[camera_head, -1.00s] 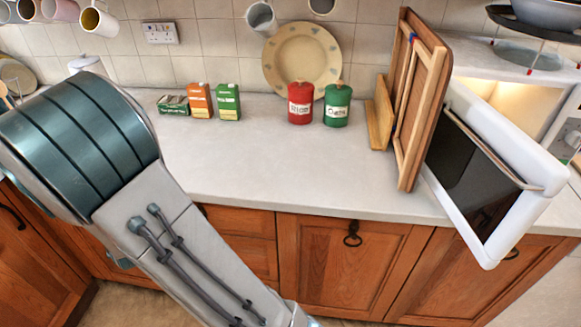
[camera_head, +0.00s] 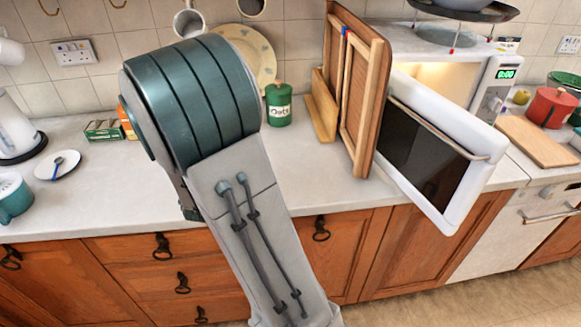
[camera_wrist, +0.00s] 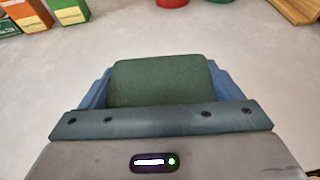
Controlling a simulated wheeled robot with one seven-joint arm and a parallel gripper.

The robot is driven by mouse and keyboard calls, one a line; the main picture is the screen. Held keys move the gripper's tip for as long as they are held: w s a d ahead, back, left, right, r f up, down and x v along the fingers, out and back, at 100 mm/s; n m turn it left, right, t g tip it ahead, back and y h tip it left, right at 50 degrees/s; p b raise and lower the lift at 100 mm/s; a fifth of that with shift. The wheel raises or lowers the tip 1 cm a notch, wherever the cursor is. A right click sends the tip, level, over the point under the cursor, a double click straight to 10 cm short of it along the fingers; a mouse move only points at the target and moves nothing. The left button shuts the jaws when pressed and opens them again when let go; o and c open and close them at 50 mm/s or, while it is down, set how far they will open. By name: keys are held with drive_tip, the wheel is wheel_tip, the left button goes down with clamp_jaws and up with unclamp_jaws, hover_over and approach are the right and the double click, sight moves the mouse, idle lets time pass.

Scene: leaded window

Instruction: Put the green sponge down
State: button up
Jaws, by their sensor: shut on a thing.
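The green sponge (camera_wrist: 160,82) shows in the wrist view between the two blue fingers of my gripper (camera_wrist: 160,88). My gripper is shut on it. The pale countertop (camera_wrist: 262,75) lies beyond and below the sponge; I cannot tell whether the sponge touches it. In the head view my arm hides the gripper and the sponge. The countertop (camera_head: 315,185) shows there on both sides of my arm.
Small boxes (camera_head: 104,130) and a green Oats tin (camera_head: 278,104) stand at the back. Wooden boards (camera_head: 360,100) lean beside an open microwave with its white door (camera_head: 440,150) hanging out. A saucer (camera_head: 57,165) and teal mug (camera_head: 14,198) are at the left.

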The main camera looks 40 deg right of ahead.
drive_tip(key=s+d+r+m+g+h+p, duration=0.1)
drive_tip(key=s+d+r+m+g+h, duration=0.25)
drive_tip(key=s+d, duration=0.55)
drive_tip(key=s+d+r+m+g+h+p, duration=0.2)
drive_tip(key=s+d+m+g, duration=0.4)
drive_tip(key=d, duration=0.5)
drive_tip(key=n+t+p, duration=0.1)
drive_tip(key=p, duration=0.1)
hover_over(286, 169)
drive_tip(key=shift+y, duration=0.25)
wheel_tip(286, 169, down, 6)
drive_tip(key=shift+s+f, duration=0.15)
drive_tip(key=shift+f+p, duration=0.3)
drive_tip(key=shift+f, duration=1.8)
drive_tip(key=shift+f+b, duration=0.25)
drive_tip(key=shift+b, duration=0.05)
drive_tip(key=o, duration=0.7)
drive_tip(key=shift+r, duration=0.1)
